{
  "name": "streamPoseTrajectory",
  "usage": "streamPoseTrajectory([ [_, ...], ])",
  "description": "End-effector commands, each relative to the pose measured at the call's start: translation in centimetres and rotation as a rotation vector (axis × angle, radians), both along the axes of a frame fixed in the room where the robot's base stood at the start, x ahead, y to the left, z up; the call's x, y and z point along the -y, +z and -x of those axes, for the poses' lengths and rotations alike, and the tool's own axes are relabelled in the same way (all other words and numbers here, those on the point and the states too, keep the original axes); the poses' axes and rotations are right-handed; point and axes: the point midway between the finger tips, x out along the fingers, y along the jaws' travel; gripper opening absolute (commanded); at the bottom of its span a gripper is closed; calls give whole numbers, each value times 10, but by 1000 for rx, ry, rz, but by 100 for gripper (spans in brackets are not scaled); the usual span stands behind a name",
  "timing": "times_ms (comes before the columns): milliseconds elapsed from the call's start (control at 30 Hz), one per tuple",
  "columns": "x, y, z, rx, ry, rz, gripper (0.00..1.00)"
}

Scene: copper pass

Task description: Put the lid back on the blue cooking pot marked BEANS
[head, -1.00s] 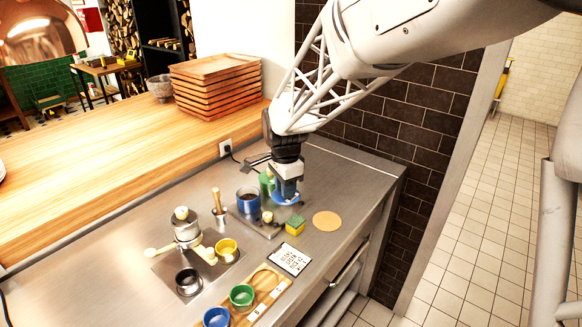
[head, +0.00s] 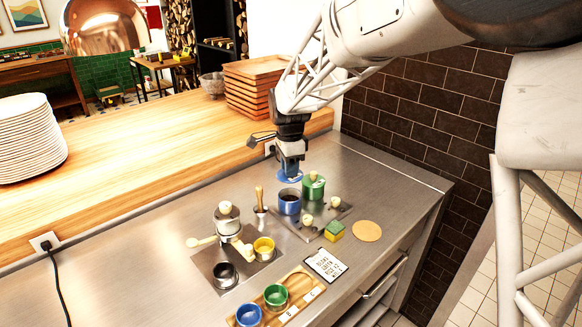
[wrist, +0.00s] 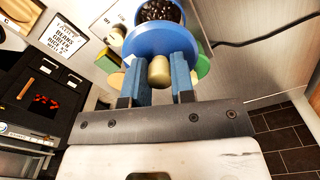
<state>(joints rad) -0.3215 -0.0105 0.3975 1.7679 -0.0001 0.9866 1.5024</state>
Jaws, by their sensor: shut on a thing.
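My gripper (head: 291,170) is shut on the blue lid (head: 287,178) by its pale knob and holds it in the air. The lid also shows in the wrist view (wrist: 160,42), with the knob (wrist: 159,72) between the fingers. The blue cooking pot (head: 290,202) stands uncovered on a metal plate just below the lid. In the wrist view dark beans (wrist: 160,12) show inside it, partly hidden by the lid. Lid and pot look apart in the head view. I cannot read a BEANS mark on the pot.
A green lidded pot (head: 313,187) stands close right of the blue pot. Small pale knobs (head: 308,220) are in front. A yellow-green sponge (head: 334,231), a round tan mat (head: 367,231) and a written card (head: 325,265) lie nearer. Stacked wooden trays (head: 250,90) stand behind.

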Motion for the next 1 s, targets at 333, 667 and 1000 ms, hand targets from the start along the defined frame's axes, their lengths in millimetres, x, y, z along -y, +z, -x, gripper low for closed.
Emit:
streamPoseTrajectory([
  [333,0,-8,0,-1,0,0,0],
  [667,0,-28,0,-1,0,0,0],
  [1000,0,-51,0,0,0,0,0],
])
